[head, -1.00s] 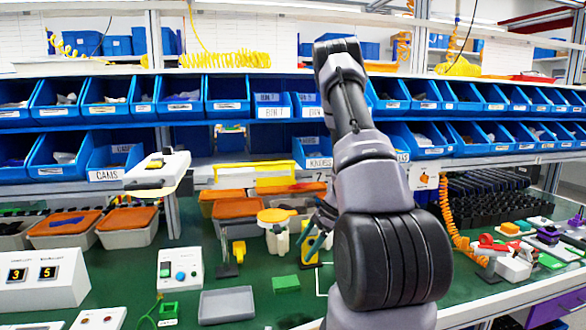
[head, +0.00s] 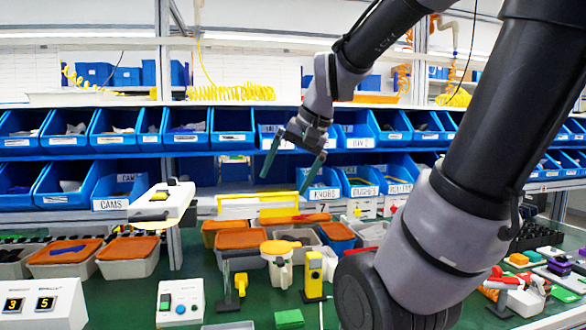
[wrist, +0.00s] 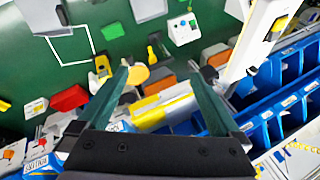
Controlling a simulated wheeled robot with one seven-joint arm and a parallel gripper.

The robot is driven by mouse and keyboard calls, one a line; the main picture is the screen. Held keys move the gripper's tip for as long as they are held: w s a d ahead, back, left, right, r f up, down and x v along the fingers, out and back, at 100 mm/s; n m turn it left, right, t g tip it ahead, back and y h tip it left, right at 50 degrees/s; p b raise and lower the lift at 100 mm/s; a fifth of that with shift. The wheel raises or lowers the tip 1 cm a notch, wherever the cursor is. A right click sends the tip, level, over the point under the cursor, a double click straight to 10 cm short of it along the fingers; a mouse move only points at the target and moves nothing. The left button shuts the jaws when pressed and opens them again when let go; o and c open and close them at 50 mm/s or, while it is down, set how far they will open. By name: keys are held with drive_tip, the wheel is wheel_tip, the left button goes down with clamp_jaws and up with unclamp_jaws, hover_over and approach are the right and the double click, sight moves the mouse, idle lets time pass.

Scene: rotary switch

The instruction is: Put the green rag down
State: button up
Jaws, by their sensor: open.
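The green rag (head: 289,318) lies as a small flat square on the dark green bench top, at the bottom middle of the head view. It also shows in the wrist view (wrist: 112,31), just outside a white outlined square on the bench. My gripper (head: 289,166) is raised well above the bench, in front of the blue bins, with its two green fingers spread. In the wrist view the fingers (wrist: 158,78) stand apart with nothing held between them. The gripper is clear of the rag.
A yellow block on a dark base (head: 314,275) and a stand with a yellow-orange round top (head: 281,262) are behind the rag. A white control box (head: 180,302) is to its left. Blue bins (head: 232,127) line the back.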

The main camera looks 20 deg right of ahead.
drive_tip(key=s, duration=0.1)
drive_tip(key=s+r+n+t, duration=0.1)
drive_tip(key=s, duration=0.1)
drive_tip(key=s+r+n, duration=0.1)
drive_tip(key=shift+s+a+r+t+h, duration=0.2)
drive_tip(key=shift+t+h, duration=0.1)
drive_tip(key=shift+h, duration=0.1)
idle(1.0)
